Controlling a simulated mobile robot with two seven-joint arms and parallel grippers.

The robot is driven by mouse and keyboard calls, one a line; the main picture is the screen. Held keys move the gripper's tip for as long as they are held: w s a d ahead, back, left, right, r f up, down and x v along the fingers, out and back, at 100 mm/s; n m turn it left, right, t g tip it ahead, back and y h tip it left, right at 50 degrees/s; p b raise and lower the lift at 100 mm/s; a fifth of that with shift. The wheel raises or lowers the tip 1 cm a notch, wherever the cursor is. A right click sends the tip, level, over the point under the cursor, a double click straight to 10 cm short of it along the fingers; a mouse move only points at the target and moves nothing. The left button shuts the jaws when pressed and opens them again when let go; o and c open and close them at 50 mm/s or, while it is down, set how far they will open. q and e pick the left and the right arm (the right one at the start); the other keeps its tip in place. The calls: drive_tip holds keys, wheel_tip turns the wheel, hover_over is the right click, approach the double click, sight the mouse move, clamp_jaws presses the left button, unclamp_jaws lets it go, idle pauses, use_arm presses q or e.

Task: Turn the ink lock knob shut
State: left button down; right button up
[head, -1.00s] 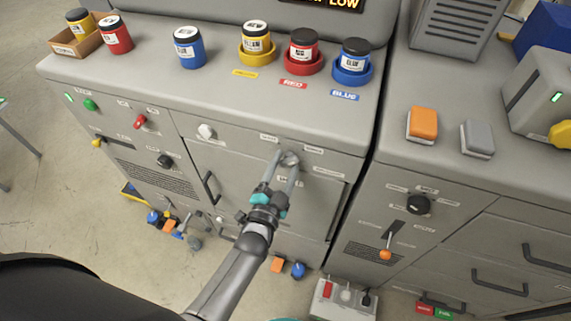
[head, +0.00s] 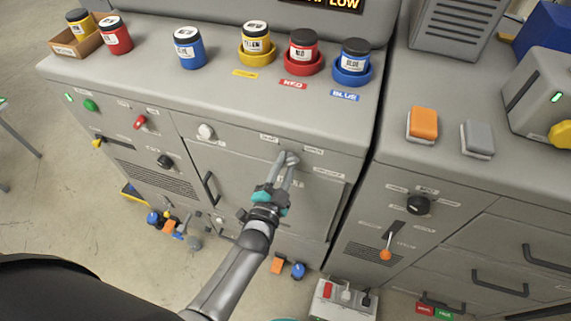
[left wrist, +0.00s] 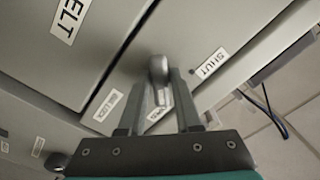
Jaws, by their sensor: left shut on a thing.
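The ink lock knob (head: 292,157) is a small grey knob on the upper front panel of the grey cabinet, below the ink jars. In the left wrist view the knob (left wrist: 158,68) stands at the fingertips, with a SHUT label (left wrist: 210,63) to its right and other small labels below it. My left gripper (head: 287,159) is shut on the knob, with a finger at either side. Its fingers partly hide the knob, and I cannot tell exactly where it points. My right gripper is not in view.
Yellow (head: 256,38), red (head: 303,47) and blue (head: 355,57) jars stand in coloured rings on the cabinet top. A white knob (head: 205,131) and a black door handle (head: 210,187) are left of my gripper. An orange-handled lever (head: 386,253) is on the right cabinet.

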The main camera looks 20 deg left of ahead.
use_arm(q)
drive_tip(key=shift+n, duration=0.3)
drive_tip(key=n, duration=0.3)
drive_tip(key=shift+n, duration=0.3)
drive_tip(key=n, duration=0.4)
drive_tip(key=shift+d+n, duration=0.1)
drive_tip(key=shift+n, duration=0.2)
drive_tip(key=n, duration=0.4)
drive_tip(key=shift+d+n, duration=0.1)
drive_tip(key=shift+n, duration=0.2)
drive_tip(key=shift+n+b, duration=0.3)
drive_tip(key=shift+n, duration=1.9)
drive_tip(key=c, duration=0.6)
unclamp_jaws()
